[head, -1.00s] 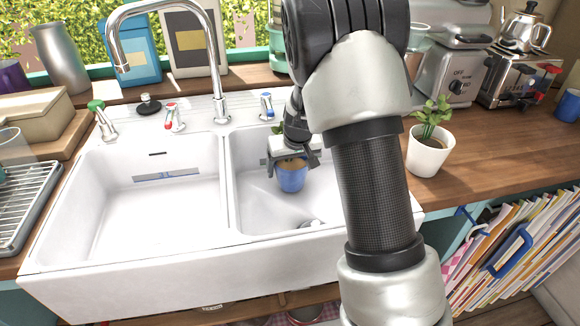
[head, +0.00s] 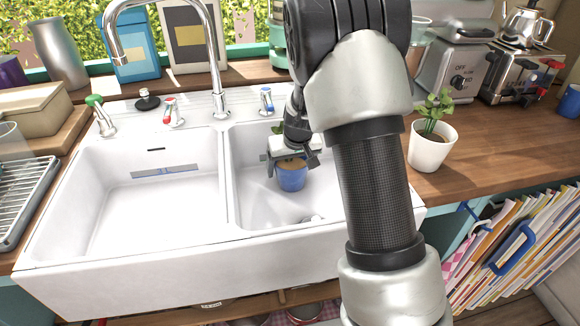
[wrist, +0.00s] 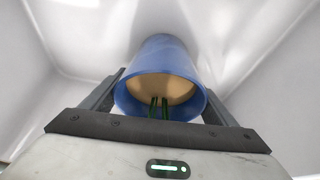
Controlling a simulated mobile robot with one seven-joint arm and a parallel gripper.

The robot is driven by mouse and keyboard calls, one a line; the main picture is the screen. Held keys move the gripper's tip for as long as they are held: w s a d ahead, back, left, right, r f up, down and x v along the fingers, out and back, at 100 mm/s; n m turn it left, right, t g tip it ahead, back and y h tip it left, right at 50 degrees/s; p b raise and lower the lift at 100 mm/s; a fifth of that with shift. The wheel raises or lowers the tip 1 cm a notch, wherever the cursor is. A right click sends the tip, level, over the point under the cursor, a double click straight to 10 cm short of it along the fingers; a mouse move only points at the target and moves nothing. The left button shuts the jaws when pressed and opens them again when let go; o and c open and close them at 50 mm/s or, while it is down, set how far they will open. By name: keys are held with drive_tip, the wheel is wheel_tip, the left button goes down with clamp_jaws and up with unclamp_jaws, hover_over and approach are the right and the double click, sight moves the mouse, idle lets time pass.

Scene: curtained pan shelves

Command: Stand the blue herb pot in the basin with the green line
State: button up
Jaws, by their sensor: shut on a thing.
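The blue herb pot (head: 291,178) is in my gripper (head: 290,161), over the right basin (head: 257,205) of the white double sink. My gripper is shut on it. The head view cannot tell whether its base touches the basin floor. In the wrist view the pot (wrist: 160,62) sits between the two fingers (wrist: 160,90), its open top with tan soil and thin green stems facing the camera. My arm hides part of the right basin. The left basin (head: 150,215) is empty, with a blue-grey strip (head: 165,172) on its back wall. I see no clear green line.
A chrome tap (head: 218,70) rises behind the divider (head: 229,185), with red (head: 172,110) and blue (head: 266,100) handles beside it. A white pot with a plant (head: 431,148) stands on the right counter. A drying rack (head: 25,205) is at the left.

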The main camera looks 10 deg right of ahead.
drive_tip(key=o, duration=1.4)
drive_tip(key=p+v, duration=0.3)
drive_tip(key=v, duration=1.4)
drive_tip(key=shift+r, duration=0.25)
clamp_jaws()
